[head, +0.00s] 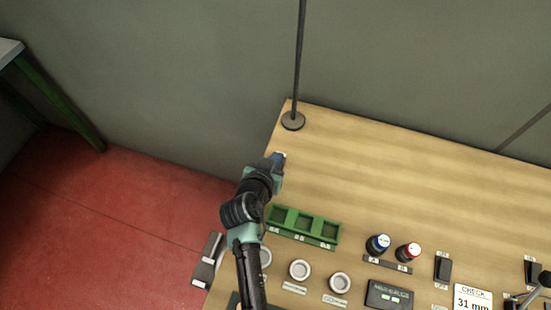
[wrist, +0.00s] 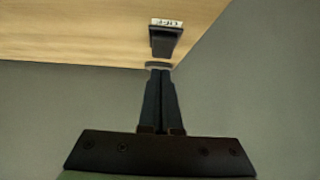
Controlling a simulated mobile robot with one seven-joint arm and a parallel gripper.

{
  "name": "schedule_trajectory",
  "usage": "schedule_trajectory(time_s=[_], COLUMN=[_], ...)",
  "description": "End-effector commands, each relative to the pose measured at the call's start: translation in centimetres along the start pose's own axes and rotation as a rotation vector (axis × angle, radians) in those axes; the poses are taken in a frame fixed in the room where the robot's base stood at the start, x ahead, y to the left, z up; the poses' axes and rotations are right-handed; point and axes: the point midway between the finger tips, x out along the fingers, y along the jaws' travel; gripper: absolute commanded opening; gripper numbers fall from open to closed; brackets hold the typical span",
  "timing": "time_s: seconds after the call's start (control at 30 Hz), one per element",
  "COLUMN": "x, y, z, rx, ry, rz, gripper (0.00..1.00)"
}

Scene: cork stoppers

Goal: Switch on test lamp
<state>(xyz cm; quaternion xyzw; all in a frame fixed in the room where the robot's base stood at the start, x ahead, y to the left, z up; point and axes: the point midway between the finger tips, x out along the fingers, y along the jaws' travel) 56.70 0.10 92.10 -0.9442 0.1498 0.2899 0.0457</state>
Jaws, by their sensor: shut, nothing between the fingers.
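My gripper (head: 279,158) is over the left end of the wooden bench in the head view. In the wrist view my gripper (wrist: 159,70) has its two dark fingers together, with nothing between them. Just beyond the fingertips is a small black block (wrist: 163,43), with a white label (wrist: 166,22) at its far side; its lettering is too small to read surely. I cannot tell whether the fingertips touch the block. A dark pole on a round base (head: 293,121) stands at the bench's back left corner. I cannot tell which thing is the test lamp, or whether it is lit.
The wooden bench (head: 400,170) is clear at the back. A green three-part tray (head: 304,225), white round dishes (head: 300,270), blue-topped (head: 378,243) and red-topped (head: 408,252) pots, a dark display box (head: 389,294) and a "31 mm" card (head: 472,298) stand nearer the front.

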Motion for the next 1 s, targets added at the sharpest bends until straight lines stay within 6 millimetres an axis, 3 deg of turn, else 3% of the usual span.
schedule_trajectory(time_s=[0.2,0.63,0.8,1.0], x=[1.1,1.2,1.7,1.9], y=[0.0,0.0,0.0,0.0], z=[1.0,1.0,0.7,1.4], rx=[0.000,0.001,0.004,0.000], ry=[0.003,-0.003,-0.093,-0.086], rz=[-0.001,0.000,0.002,0.002], gripper=[0.00,0.00,0.00,0.00])
